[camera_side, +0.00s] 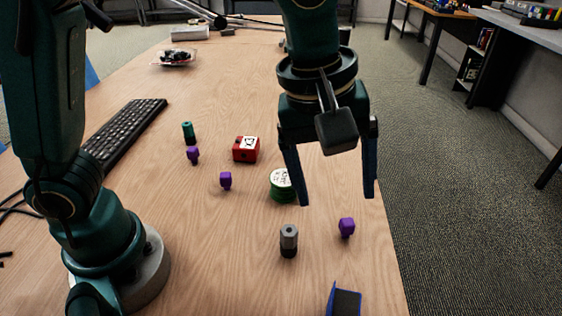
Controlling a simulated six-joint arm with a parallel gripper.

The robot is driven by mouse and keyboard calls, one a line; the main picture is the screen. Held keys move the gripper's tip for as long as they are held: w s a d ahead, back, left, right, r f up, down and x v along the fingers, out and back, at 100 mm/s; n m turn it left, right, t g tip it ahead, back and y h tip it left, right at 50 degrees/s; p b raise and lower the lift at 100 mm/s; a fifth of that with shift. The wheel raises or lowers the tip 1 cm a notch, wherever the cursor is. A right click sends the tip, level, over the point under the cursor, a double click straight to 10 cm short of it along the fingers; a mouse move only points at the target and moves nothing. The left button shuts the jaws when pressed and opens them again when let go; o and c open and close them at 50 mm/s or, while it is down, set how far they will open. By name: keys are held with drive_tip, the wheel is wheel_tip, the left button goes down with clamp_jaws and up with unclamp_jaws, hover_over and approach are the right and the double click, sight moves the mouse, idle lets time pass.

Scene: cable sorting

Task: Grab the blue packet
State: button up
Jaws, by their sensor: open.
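A blue thing with a dark face (344,301) lies at the bottom edge of the side view, near the table's right edge, and is partly cut off by the frame. It is the only blue item I see on the table; I cannot tell for sure that it is a packet. My gripper (337,199) hangs above the table's right side, fingers pointing down and spread apart, with nothing between them. It is farther back than the blue thing and apart from it.
A grey and black cylinder (289,241) and a purple piece (347,227) stand between the gripper and the blue thing. A green-and-white round tin (282,185), red box (246,149), green cylinder (189,133) and keyboard (125,133) lie farther left. Bare table surrounds them.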

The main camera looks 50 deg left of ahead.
sight(345, 309)
drive_tip(key=s+d+f, duration=0.1)
drive_tip(key=d+f, duration=0.1)
drive_tip(key=f, duration=0.1)
drive_tip(key=s+d+f+m+g, duration=0.1)
drive_tip(key=s+d+f, duration=0.1)
drive_tip(key=d+f, duration=0.1)
drive_tip(key=s+d+f+m+g+y, duration=0.1)
drive_tip(key=d+f, duration=0.2)
drive_tip(key=f, duration=0.1)
drive_tip(key=shift+s+d, duration=0.2)
drive_tip(key=shift+s, duration=0.15)
drive_tip(key=shift+f, duration=2.3)
clamp_jaws()
drive_tip(key=shift+r, duration=0.1)
